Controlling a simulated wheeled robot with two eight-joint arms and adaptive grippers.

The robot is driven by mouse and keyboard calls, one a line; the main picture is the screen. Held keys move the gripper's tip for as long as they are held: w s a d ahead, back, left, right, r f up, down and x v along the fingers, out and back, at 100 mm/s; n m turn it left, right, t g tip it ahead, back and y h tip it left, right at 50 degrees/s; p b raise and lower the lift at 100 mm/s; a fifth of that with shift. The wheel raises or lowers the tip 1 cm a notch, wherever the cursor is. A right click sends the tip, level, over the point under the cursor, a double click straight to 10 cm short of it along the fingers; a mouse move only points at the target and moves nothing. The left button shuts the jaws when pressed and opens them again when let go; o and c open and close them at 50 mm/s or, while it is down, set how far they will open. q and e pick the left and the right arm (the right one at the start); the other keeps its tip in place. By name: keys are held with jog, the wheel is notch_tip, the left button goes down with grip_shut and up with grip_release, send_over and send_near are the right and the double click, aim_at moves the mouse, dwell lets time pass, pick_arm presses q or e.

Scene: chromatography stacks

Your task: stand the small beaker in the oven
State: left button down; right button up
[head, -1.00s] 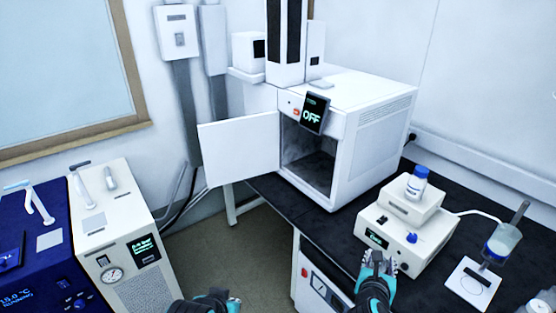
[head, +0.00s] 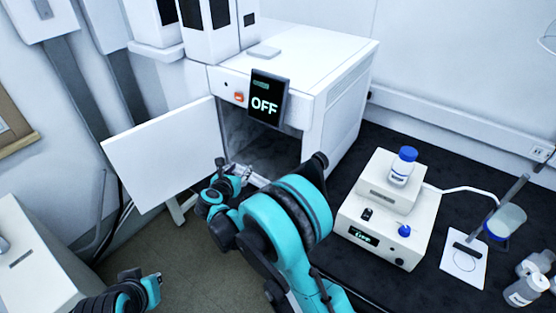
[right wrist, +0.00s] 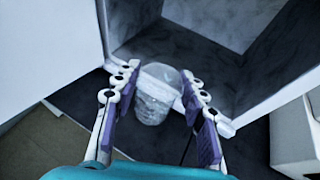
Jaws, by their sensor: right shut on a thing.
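The oven (head: 335,85) is a white box with a display reading OFF, and its door (head: 165,155) stands open to the left. My right gripper (head: 240,174) is at the front of the oven's opening. In the right wrist view my right gripper (right wrist: 163,92) is shut on the small beaker (right wrist: 153,100), a clear glass one between the two fingers. Behind it in that view are the oven's grey inner floor (right wrist: 185,55) and front edge. The beaker is hard to make out in the head view. My left gripper (head: 150,288) is at the lower left, its fingers unclear.
A white stirrer-like device (head: 385,230) with a blue-capped bottle (head: 403,165) stands on the black bench right of my arm. A flask (head: 505,222) on a stand and several white bottles are further right. A white cabinet (head: 35,265) stands at the lower left.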

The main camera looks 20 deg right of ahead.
jog(key=shift+w+f, duration=0.2)
jog(key=shift+w, duration=0.1)
jog(key=w+d+b, duration=0.4)
jog(key=w+d, duration=0.8)
jog(key=d, duration=0.3)
notch_tip(320, 180, down, 7)
jog(key=b, duration=0.3)
jog(key=shift+w+d+f, duration=0.15)
jog(key=shift+d+f, duration=0.05)
jog(key=shift+f, duration=0.05)
jog(key=shift+r, duration=0.2)
